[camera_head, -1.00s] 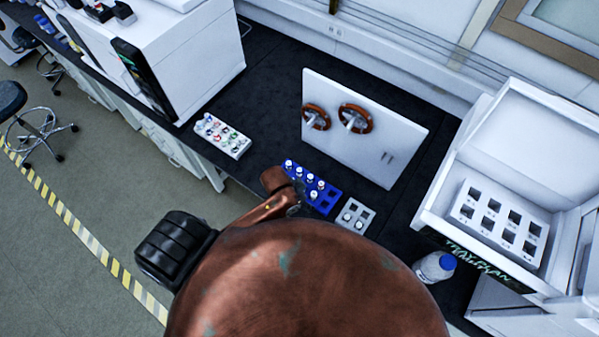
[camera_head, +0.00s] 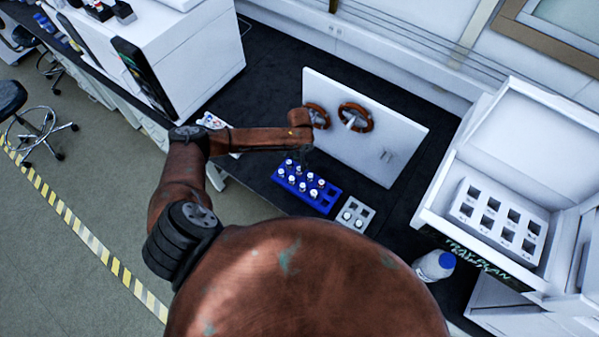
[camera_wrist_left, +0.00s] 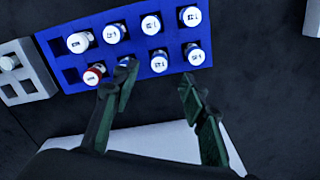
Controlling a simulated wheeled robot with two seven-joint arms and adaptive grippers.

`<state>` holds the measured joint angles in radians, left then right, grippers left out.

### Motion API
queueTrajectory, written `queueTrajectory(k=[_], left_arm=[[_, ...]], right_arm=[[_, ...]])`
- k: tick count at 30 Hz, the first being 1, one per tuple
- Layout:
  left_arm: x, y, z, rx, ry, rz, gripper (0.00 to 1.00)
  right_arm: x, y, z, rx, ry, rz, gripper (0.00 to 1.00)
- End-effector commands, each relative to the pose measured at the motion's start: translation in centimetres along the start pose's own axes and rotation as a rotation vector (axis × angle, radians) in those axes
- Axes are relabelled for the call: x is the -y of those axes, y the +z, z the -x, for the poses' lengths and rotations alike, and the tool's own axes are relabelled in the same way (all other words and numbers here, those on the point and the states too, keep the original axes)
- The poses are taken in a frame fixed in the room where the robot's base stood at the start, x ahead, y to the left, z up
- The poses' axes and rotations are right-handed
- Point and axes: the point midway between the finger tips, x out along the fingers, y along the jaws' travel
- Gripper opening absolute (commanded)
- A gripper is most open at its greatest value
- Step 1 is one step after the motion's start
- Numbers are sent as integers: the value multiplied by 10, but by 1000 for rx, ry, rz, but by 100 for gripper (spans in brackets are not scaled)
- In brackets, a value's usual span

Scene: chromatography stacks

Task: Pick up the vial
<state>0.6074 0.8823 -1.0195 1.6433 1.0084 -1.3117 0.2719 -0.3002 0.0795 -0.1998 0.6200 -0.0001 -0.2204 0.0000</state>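The blue rack (camera_head: 325,206) holds several white-capped vials (camera_head: 292,180) and has empty slots at its right end. In the left wrist view the rack (camera_wrist_left: 184,47) spans the top, and one vial (camera_wrist_left: 94,75) has a red band. The frames do not show which vial is meant. My left gripper (camera_head: 304,156) is at the rack's far side, partly hidden under the arm. In the left wrist view the left gripper (camera_wrist_left: 157,78) is open, its fingers apart with nothing between them. A capped vial (camera_wrist_left: 158,61) stands just beyond the gap, and the left fingertip partly covers another vial. My right gripper is out of view.
A small grey rack (camera_head: 366,212) with two vials adjoins the blue rack. A white panel with round fittings (camera_head: 385,165) stands behind. A white vial tray (camera_head: 237,151) is partly covered by my arm. A bottle (camera_head: 435,265) and an open white device (camera_head: 520,185) are at right.

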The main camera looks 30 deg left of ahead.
Motion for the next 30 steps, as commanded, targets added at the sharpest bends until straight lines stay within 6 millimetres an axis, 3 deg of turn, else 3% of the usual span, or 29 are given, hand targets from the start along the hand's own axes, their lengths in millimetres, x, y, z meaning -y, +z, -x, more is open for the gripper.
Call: queueTrajectory(k=[15, 24, 30], left_arm=[[-1, 1, -64, 1, 1, -1, 40], [-1, 1, -70, -1, 1, -3, 40], [-1, 1, -70, -1, 1, -3, 27]], right_arm=[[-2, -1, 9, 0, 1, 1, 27], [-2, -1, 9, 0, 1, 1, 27], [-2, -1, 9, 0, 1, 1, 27]])
